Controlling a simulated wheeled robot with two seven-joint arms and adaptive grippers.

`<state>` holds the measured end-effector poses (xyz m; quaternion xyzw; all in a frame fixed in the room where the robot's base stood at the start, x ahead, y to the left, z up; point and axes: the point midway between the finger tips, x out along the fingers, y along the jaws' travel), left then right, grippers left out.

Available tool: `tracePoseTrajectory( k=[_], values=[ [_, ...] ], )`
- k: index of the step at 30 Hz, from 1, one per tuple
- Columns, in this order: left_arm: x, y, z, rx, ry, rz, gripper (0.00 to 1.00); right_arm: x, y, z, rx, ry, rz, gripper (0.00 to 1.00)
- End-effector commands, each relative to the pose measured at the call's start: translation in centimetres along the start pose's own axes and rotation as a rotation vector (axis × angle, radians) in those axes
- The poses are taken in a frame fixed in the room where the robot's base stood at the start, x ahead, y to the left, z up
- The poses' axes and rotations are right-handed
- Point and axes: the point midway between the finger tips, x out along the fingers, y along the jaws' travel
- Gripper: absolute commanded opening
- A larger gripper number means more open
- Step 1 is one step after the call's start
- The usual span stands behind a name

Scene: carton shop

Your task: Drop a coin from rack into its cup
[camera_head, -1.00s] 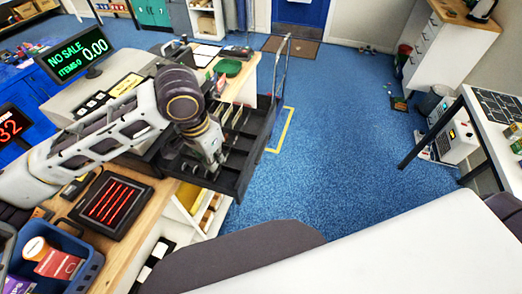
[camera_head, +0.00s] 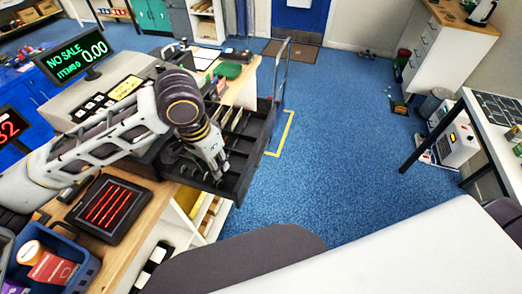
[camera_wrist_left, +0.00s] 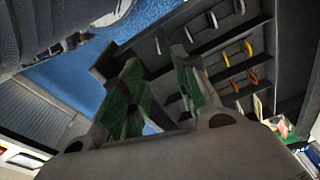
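The open black cash drawer (camera_head: 236,186) sticks out from the register, with divided compartments. My left gripper (camera_head: 216,172) points down over its front part. In the left wrist view, the two green-padded fingers (camera_wrist_left: 158,75) stand apart, with a clear gap and no coin visible between them. Beyond them are the drawer's dark compartments (camera_wrist_left: 285,92), with thin curved yellow, orange and pale pieces (camera_wrist_left: 254,78); I cannot tell whether these are coins. The rack and the matching cup cannot be told apart clearly. My right gripper is out of view.
The register display (camera_head: 82,52) stands behind my left arm. A scanner plate with red lines (camera_head: 106,208) and a blue basket (camera_head: 88,272) are on the wooden counter. A metal rail (camera_head: 282,75) rises behind the drawer. Blue floor (camera_head: 340,150) is free to the right.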

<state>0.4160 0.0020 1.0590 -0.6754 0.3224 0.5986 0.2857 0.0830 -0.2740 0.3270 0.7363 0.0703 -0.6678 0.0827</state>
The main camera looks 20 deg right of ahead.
Motion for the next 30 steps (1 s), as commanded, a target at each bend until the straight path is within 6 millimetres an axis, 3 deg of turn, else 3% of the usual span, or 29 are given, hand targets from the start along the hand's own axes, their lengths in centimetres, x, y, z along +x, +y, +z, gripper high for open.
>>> tracePoseTrajectory(
  k=[14, 30],
  values=[
    [-1.0, 0.0, -0.1, 0.0, 0.002, -0.001, 0.3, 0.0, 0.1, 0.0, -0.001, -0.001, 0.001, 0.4],
    [-8.2, 0.0, -0.1, 0.0, 0.003, -0.002, 0.3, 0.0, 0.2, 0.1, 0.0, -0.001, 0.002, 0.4]
  ],
)
